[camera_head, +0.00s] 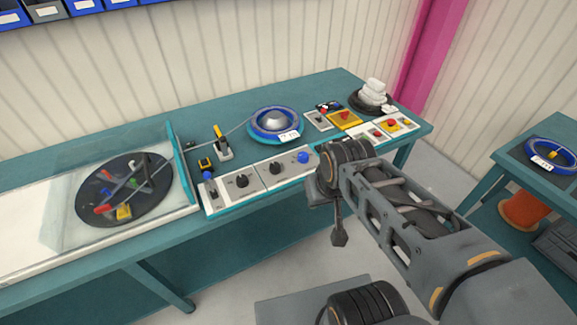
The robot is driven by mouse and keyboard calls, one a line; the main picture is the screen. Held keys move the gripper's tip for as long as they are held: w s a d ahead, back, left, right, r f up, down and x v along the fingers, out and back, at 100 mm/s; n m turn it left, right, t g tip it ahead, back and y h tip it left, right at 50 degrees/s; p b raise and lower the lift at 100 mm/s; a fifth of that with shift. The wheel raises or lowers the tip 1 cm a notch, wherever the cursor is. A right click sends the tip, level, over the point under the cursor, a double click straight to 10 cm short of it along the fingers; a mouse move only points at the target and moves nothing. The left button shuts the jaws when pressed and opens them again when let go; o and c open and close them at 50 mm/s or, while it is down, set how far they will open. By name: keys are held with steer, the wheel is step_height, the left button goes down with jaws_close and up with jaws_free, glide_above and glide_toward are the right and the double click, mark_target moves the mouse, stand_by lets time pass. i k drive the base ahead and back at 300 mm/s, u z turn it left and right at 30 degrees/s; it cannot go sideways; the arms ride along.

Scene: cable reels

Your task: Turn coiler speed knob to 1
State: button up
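A sloped control panel (260,180) runs along the front edge of the teal bench. It carries two black knobs, a left one (242,180) and a right one (275,167), and a blue knob (303,157) at its right end. A blue-topped switch (209,177) is at its left end. The labels are too small to read, so I cannot tell which knob is the coiler speed knob or its setting. My gripper (339,238) points down in front of the bench, right of the panel and apart from it. Its fingers are too small to tell open from shut.
A blue reel (275,122) sits behind the panel. A clear-screened turntable (125,188) with coloured pieces is at left. Boxes with red and yellow buttons (344,118) and white coils (373,92) stand at right. A second table (515,165) is far right. Floor is free between tables.

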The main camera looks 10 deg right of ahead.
mark_target(275, 167)
steer(key=k, duration=0.45)
steer(key=u, duration=0.45)
steer(key=i, duration=1.15)
steer(key=u, duration=0.3)
